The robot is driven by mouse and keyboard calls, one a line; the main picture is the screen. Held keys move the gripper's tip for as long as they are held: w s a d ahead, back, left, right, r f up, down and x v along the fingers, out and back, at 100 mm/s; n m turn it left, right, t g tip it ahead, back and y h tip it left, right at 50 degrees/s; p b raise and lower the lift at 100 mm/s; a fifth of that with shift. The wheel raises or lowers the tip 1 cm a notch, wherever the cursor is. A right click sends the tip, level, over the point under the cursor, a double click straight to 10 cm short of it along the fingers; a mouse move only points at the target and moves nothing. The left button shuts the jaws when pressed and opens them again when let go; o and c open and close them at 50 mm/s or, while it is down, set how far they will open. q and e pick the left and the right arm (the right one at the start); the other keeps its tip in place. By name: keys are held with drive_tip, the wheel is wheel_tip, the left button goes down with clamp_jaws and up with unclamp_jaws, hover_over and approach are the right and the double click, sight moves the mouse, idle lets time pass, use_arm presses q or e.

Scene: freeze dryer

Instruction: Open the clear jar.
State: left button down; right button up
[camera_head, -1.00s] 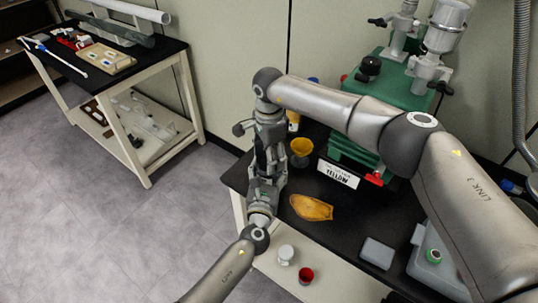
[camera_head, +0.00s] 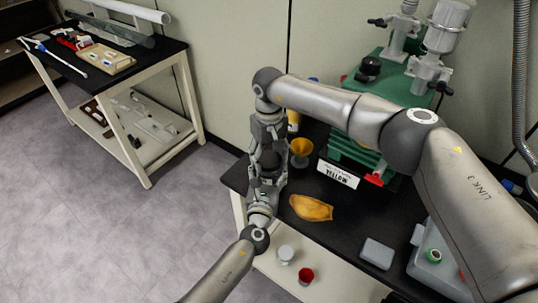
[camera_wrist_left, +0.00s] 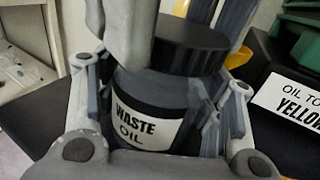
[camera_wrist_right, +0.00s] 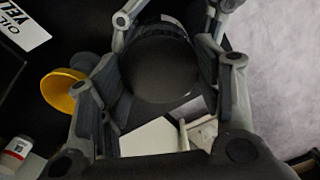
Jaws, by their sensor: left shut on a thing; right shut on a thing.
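The clear jar (camera_wrist_left: 150,85) has dark contents and a white "WASTE OIL" label (camera_wrist_left: 146,124). It stands upright between the fingers of my left gripper (camera_wrist_left: 160,115), which is shut on its body. The black lid (camera_wrist_left: 188,45) sits on top of the jar; I cannot tell whether it is loosened. My right gripper (camera_wrist_right: 163,60) reaches down from above and is shut on the lid, its fingers on opposite sides of it. In the head view the dark lid (camera_head: 267,163) shows between the two grippers, and the jar body is mostly hidden.
Green equipment (camera_head: 365,140) stands behind.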

drive_tip(key=o, duration=1.1)
drive_tip(key=shift+r, duration=0.1)
